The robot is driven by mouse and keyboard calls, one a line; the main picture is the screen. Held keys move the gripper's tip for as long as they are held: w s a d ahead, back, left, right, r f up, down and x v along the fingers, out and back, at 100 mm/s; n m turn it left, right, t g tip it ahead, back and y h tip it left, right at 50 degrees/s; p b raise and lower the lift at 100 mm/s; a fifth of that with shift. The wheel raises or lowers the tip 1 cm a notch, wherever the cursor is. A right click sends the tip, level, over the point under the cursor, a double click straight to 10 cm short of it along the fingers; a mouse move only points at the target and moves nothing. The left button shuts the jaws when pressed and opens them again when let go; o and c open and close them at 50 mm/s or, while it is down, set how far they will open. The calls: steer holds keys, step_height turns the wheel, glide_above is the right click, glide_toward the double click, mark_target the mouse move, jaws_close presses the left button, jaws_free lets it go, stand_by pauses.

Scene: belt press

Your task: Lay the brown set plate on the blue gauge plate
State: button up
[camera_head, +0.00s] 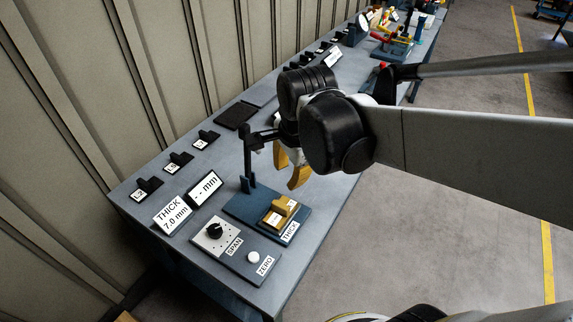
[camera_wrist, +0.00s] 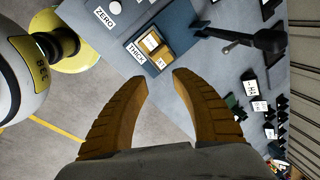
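The brown set plate (camera_head: 280,213) is yellow-brown with a raised grip and small white labels. It lies on the front right part of the blue gauge plate (camera_head: 243,205), beside the THICK label. In the wrist view the brown set plate (camera_wrist: 150,42) and the blue gauge plate (camera_wrist: 178,28) show beyond my fingertips. My gripper (camera_head: 292,172) is above and behind the brown plate, apart from it. In the wrist view my gripper (camera_wrist: 160,77) has its two tan fingers spread with nothing between them.
A dark upright post with an arm (camera_head: 247,160) stands at the gauge plate's back. A SPAN and ZERO panel (camera_head: 232,245) is in front. Display cards (camera_head: 173,213) and several black-handled pieces (camera_head: 178,160) line the left. Other fixtures (camera_head: 395,40) stand far along the bench.

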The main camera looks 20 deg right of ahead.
steer(key=s+r+n+t, duration=0.2)
steer(key=s+n+t, duration=0.2)
steer(key=n, duration=1.2)
steer(key=s, duration=0.3)
steer(key=shift+r, duration=0.4)
step_height(320, 180, down, 5)
steer(key=b, duration=0.5)
steer(key=shift+f, duration=0.2)
